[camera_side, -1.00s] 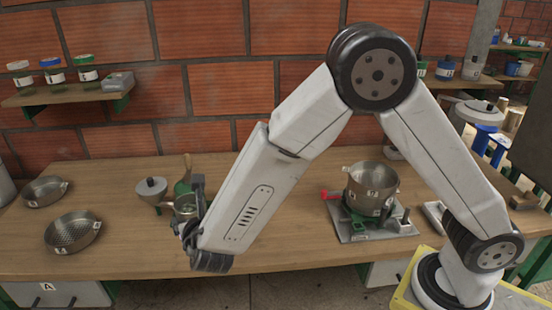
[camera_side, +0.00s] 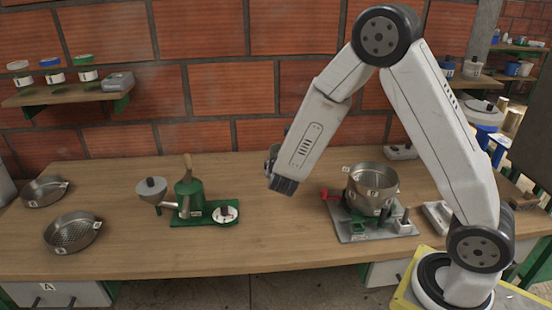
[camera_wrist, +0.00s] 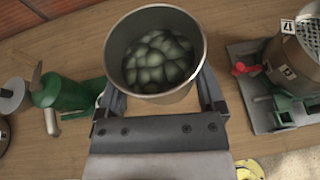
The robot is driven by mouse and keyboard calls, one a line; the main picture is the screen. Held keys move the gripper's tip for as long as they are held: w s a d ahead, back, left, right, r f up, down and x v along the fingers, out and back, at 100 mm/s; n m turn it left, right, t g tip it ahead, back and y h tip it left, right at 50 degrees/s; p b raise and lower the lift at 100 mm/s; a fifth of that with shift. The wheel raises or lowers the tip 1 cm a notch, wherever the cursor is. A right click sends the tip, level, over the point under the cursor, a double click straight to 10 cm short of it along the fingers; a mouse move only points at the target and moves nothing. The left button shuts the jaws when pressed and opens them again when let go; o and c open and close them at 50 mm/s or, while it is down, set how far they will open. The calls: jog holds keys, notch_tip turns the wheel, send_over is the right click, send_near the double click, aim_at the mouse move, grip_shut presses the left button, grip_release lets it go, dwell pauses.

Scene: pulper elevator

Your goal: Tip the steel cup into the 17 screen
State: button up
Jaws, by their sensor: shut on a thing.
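The steel cup (camera_wrist: 187,85) is held in my gripper (camera_wrist: 158,88), whose jaws are shut on its sides in the wrist view. It is filled with grey-green beans and looks upright.
A green pulper (camera_side: 188,196) with a funnel and a white round plate stands left of my gripper, and also shows in the wrist view (camera_wrist: 60,90). Two perforated pans (camera_side: 73,232) (camera_side: 44,189) lie at far left. Bench between pulper and screen stand is clear.

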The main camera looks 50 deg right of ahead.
jog(key=s+d+m+g+h, duration=0.1)
jog(key=s+d+m+g, duration=0.1)
jog(key=s+d, duration=0.45)
jog(key=s+d+m+g+h, duration=0.1)
jog(key=s+d+m+g, duration=0.15)
jog(key=d, duration=0.65)
jog(key=shift+s+d+f+m+g+h, duration=0.15)
jog(key=shift+s+d+f+m+g, duration=0.2)
jog(key=shift+s+d+f, duration=0.9)
jog(key=shift+s+d+f+m+g+h, duration=0.15)
jog(key=shift+s+d+f+g, duration=0.3)
jog(key=shift+s+d, duration=1.6)
jog(key=shift+s+d+f+m+g+h, duration=0.1)
jog(key=shift+s+d+f+m+g, duration=0.5)
jog(key=shift+s, duration=1.85)
jog(key=shift+d+f+n, duration=0.15)
jog(key=shift+d+n, duration=0.05)
jog(key=shift+n, duration=0.35)
